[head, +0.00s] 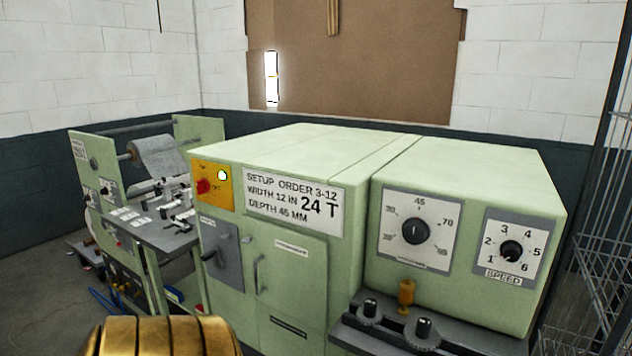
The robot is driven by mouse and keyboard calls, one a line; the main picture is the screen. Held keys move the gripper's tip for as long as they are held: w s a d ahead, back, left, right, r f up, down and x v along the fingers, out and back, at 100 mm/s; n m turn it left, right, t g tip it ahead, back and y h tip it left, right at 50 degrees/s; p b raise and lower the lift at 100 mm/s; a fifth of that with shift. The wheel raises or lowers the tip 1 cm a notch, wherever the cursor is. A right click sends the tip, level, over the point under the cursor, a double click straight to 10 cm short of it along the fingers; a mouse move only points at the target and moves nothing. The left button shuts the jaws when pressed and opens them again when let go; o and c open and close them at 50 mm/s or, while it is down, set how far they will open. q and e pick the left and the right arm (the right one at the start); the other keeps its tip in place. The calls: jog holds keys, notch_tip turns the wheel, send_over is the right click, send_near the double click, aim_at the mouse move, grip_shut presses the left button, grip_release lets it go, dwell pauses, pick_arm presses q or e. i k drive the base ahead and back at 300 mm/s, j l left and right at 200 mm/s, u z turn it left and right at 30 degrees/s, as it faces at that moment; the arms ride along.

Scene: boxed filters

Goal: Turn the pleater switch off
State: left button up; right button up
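The pleater is a pale green machine cabinet (300,150) in the middle of the head view. On its front, at the upper left, is a yellow switch plate (226,202) with a red rotary switch (203,187) and a small round lamp (222,175) that looks lit. Small lettering sits beside the switch, and the word to its right looks like OFF. The switch's exact pointing is too small to tell. Below the plate is a grey panel (228,262) with a dark lever handle (209,256). Neither gripper is in view, and nothing touches the switch.
A setup sign (292,199), a temperature-like dial (415,231) and a speed dial (511,250) are on the cabinet. An unwinding stand with a grey roll (158,155) stands at left. A wire rack (606,220) is at right. A ribbed brass-coloured form fills the bottom left foreground.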

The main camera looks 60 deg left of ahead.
aim_at(203, 184)
jog(key=u, duration=2.65)
